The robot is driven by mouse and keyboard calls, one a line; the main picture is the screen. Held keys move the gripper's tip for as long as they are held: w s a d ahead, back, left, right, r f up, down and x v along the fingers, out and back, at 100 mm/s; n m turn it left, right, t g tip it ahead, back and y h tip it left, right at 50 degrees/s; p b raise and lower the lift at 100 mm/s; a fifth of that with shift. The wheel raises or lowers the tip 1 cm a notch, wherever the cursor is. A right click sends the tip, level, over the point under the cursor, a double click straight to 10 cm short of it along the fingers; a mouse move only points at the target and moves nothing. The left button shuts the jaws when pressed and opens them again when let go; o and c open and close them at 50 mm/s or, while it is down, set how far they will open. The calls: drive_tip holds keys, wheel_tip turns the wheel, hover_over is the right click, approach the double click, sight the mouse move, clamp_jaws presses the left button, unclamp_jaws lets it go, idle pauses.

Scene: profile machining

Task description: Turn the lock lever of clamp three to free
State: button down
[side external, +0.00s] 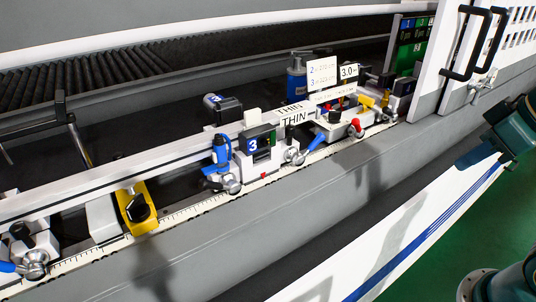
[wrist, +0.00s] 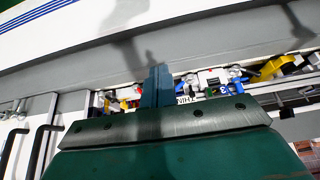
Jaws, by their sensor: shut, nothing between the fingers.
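Clamp three (side external: 260,143), a white block with a dark panel marked 3, sits on the ruled rail mid-picture in the side view. A blue handle (side external: 221,150) stands upright at its left, above a silver hub. A second blue-handled lever (side external: 311,143) with a silver hub slants up to the right on its right side. I cannot tell which one is the lock lever. My gripper (side external: 463,163) is at the far right, well apart from the clamp. In the wrist view its fingers (wrist: 157,85) are together and empty, with the clamp row small beyond them.
A yellow clamp (side external: 137,207) sits left along the rail. A red-handled lever (side external: 355,127) and other clamps sit right of clamp three. A white cover with black handles (side external: 472,42) stands at the right. The grey front face (side external: 260,245) is bare.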

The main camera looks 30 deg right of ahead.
drive_tip(key=c, duration=1.5)
unclamp_jaws()
drive_tip(key=shift+w+r, duration=0.1)
drive_tip(key=shift+o, duration=0.5)
drive_tip(key=shift+w+a+r, duration=0.1)
drive_tip(key=shift+w+r, duration=0.05)
drive_tip(key=shift+r, duration=0.05)
drive_tip(key=w+a+r+n+g, duration=0.2)
drive_tip(key=w+a+r+n, duration=0.3)
drive_tip(key=w, duration=0.5)
drive_tip(key=w+a+r+n+g, duration=0.1)
drive_tip(key=w+a+r+n, duration=0.4)
drive_tip(key=w, duration=0.5)
drive_tip(key=w+a+f+n+g, duration=0.1)
drive_tip(key=w+a+f+n, duration=0.3)
drive_tip(key=a, duration=0.7)
drive_tip(key=w+a+f+n+g, duration=0.1)
drive_tip(key=w+a+f+n, duration=0.3)
drive_tip(key=w+a+f, duration=0.3)
drive_tip(key=a, duration=0.4)
drive_tip(key=shift+w+a+g, duration=0.3)
drive_tip(key=shift+w+a, duration=0.05)
drive_tip(key=shift+w, duration=0.05)
drive_tip(key=shift+f, duration=0.1)
